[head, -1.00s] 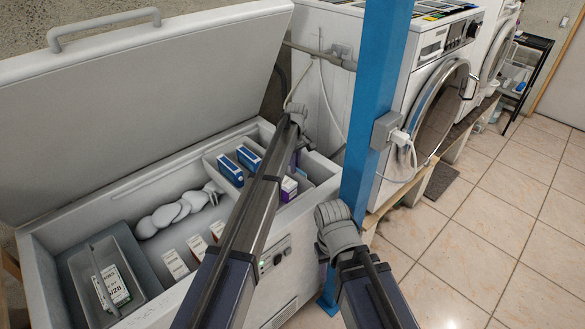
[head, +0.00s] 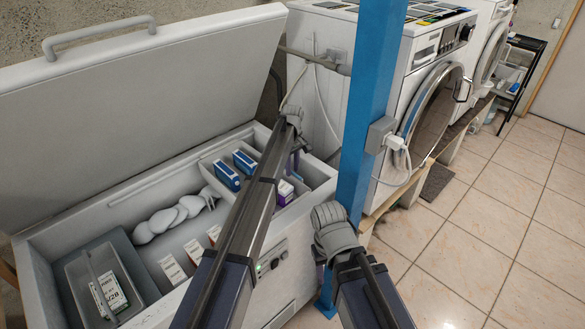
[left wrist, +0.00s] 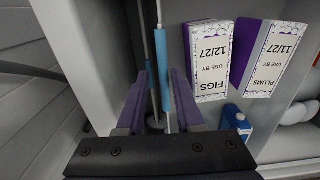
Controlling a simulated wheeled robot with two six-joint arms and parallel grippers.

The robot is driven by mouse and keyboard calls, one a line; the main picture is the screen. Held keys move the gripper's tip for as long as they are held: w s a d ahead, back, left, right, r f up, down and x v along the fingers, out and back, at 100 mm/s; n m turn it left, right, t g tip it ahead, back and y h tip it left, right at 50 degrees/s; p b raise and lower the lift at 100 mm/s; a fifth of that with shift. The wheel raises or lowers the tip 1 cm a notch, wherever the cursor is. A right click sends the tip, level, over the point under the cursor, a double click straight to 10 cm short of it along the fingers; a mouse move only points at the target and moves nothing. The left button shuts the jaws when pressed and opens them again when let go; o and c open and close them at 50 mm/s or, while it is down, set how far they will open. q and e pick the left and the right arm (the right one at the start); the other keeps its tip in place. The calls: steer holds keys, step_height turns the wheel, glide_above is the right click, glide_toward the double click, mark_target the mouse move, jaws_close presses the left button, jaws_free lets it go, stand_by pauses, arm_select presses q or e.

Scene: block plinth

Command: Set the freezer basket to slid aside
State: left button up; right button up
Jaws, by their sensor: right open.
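The freezer basket (head: 318,173) is a pale open box at the right end of the open chest freezer (head: 125,196). It holds blue cartons (head: 226,175) and purple-and-white cartons (head: 285,190); the left wrist view shows FIGS (left wrist: 210,60) and PLUMS (left wrist: 272,62) labels. My left gripper (head: 295,162) is at the basket's right side, partly hidden by my arm. In the left wrist view its purple fingers (left wrist: 160,95) stand apart around a thin upright bar with a blue sleeve (left wrist: 163,62). My right gripper (head: 321,268) is low by the blue post, mostly hidden behind its wrist.
The freezer lid (head: 140,100) is raised. A grey bin (head: 72,275) with labelled cartons sits at the freezer's left end, with white lumpy bags (head: 175,215) between. A blue post (head: 367,110) stands right of the freezer, before washing machines (head: 420,90).

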arm_select(q)
step_height(320, 180, up, 7)
steer(key=p, duration=0.6)
steer(key=s+r+m+p, duration=0.2)
steer(key=s+m, duration=0.4)
steer(key=s, duration=1.4)
steer(key=s+d+r+m+y+p, duration=0.1)
steer(key=s+m, duration=0.6)
steer(key=s, duration=1.4)
steer(key=shift+s+d+r+p, duration=0.15)
steer(key=shift+s+r+p, duration=0.1)
steer(key=shift+r+p, duration=0.3)
